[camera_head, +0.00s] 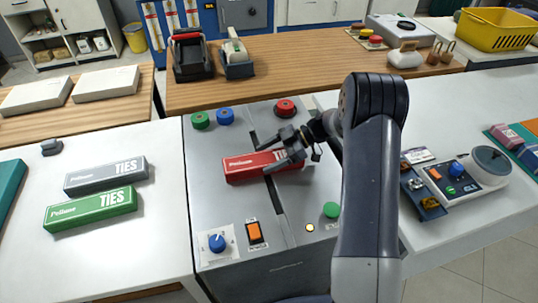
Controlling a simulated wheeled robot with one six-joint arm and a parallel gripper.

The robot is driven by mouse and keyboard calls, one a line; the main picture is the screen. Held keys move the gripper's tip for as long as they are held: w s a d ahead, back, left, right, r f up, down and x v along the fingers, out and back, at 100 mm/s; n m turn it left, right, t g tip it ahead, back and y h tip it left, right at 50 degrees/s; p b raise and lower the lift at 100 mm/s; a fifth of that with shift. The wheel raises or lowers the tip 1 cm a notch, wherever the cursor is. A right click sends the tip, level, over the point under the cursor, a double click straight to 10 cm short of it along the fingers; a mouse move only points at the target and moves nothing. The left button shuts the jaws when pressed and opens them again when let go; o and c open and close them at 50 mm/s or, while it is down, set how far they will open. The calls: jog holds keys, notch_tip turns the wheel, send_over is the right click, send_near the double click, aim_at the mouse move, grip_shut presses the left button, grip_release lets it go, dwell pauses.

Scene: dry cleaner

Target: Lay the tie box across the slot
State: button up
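The red tie box (240,166) lies across the dark slot (282,212) in the grey machine top, with its long side running left to right. My gripper (265,159) is at the box's right half. Its two dark fingers are apart, one by the far long edge and one over the near side. I cannot tell whether they touch the box. The gripper covers part of the lettering, and my arm stands to the right of the box. A grey tie box (106,175) and a green tie box (90,209) lie on the white counter at left.
The machine top carries green (200,120), blue (225,116) and red (285,107) buttons behind the box. In front are a blue knob (217,243), an orange switch (255,232) and a green button (331,210). A control unit (465,179) stands at right.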

jog(key=shift+o, duration=0.9)
jog(key=shift+r, duration=0.25)
jog(key=v, duration=1.2)
jog(key=shift+r, duration=0.35)
